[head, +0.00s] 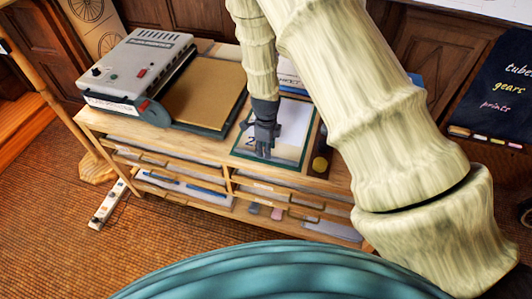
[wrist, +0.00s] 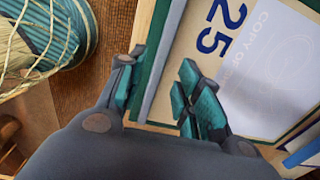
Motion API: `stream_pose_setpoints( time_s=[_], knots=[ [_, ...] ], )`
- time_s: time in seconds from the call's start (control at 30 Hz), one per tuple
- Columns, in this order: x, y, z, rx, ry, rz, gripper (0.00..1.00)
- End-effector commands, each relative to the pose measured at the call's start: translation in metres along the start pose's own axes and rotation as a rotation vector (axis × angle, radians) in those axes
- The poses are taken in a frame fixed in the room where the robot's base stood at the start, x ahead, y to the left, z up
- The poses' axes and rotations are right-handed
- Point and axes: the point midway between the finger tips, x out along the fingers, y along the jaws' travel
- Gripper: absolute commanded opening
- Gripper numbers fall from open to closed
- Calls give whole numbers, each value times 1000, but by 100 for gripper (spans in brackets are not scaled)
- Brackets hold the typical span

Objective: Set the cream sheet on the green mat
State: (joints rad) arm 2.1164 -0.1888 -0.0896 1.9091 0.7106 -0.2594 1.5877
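A cream surface (wrist: 190,55) with a blue "25" lies under my gripper (wrist: 163,68) in the wrist view. A pale sheet (wrist: 275,65) lettered "COPY OF" lies over its right part; I cannot tell which is the cream sheet. A green border (wrist: 155,78) and a grey strip run along the cream surface's left side. In the head view, my gripper (head: 264,150) points down over the green-edged panel (head: 297,147) on the cabinet top. The fingers are apart, with nothing visibly held; contact is unclear. I cannot tell whether this green panel is the mat.
A grey machine (head: 135,66) stands on the cabinet's left, beside a tan board (head: 207,88) on a dark green base. A dark cylinder with a yellowish top (head: 320,164) stands right of the panel. Shallow drawers (head: 180,172) lie below.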

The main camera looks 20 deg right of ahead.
Motion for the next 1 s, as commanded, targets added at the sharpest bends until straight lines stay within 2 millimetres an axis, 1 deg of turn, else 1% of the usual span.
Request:
stream_pose_setpoints(
  time_s=[0.4,0.6,0.8,1.0],
  knots=[
    [-49,-1,0,-1,-1,-4,35],
    [-70,0,0,0,0,-2,35],
    [-82,0,0,0,0,-1,35],
    [-84,0,0,0,0,0,35]
  ],
)
